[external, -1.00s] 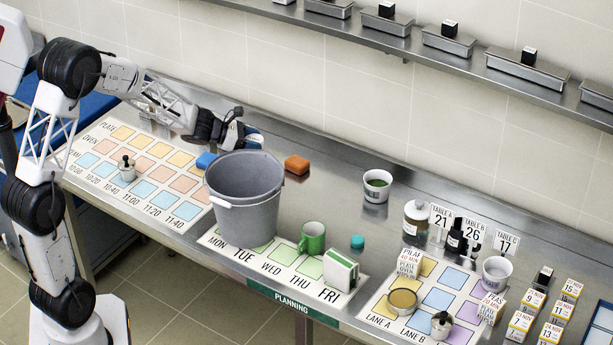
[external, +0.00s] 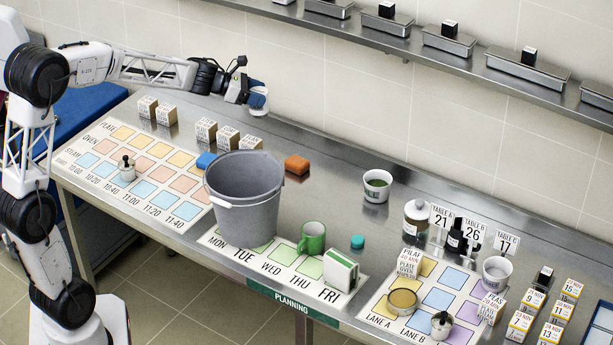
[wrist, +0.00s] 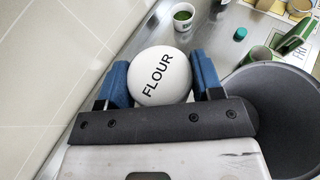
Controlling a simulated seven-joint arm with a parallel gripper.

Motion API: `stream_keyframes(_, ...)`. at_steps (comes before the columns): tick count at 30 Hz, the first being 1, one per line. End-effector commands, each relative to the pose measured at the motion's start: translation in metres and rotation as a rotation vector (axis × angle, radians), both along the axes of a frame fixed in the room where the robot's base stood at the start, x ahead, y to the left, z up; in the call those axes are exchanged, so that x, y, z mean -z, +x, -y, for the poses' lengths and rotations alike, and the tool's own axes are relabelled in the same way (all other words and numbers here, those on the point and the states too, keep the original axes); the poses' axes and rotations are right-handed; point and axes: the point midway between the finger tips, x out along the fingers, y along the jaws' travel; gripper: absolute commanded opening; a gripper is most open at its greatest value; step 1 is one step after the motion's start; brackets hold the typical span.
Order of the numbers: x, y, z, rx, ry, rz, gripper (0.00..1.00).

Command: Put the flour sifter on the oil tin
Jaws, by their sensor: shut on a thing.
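My gripper (external: 256,95) is shut on a white round thing lettered FLOUR, which I take as the flour sifter (wrist: 162,72). In the wrist view it sits between the two blue finger pads. In the external view the sifter (external: 261,101) is held in the air above the back of the counter, behind the grey bucket. A green and white box-like container (external: 341,269) stands at the front of the counter by FRI; it may be the oil tin, but no label is readable. It is well to the right of my gripper.
The large grey bucket (external: 245,207) stands between my gripper and the front edge. A green mug (external: 312,238), teal lid (external: 357,242), orange sponge (external: 297,164) and white tub (external: 376,187) are nearby. Bare steel lies right of the sponge. A wall shelf (external: 420,45) runs above.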

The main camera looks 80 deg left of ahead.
Motion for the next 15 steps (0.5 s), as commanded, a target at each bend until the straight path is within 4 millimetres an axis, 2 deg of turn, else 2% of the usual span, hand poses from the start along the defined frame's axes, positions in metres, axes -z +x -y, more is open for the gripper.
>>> stream_keyframes(8, 0.0, 0.034, 0.053, 0.095, 0.001, 0.0, 0.33)
stream_keyframes(15, 0.001, 0.063, 0.109, 0.191, 0.0, 0.0, 0.33)
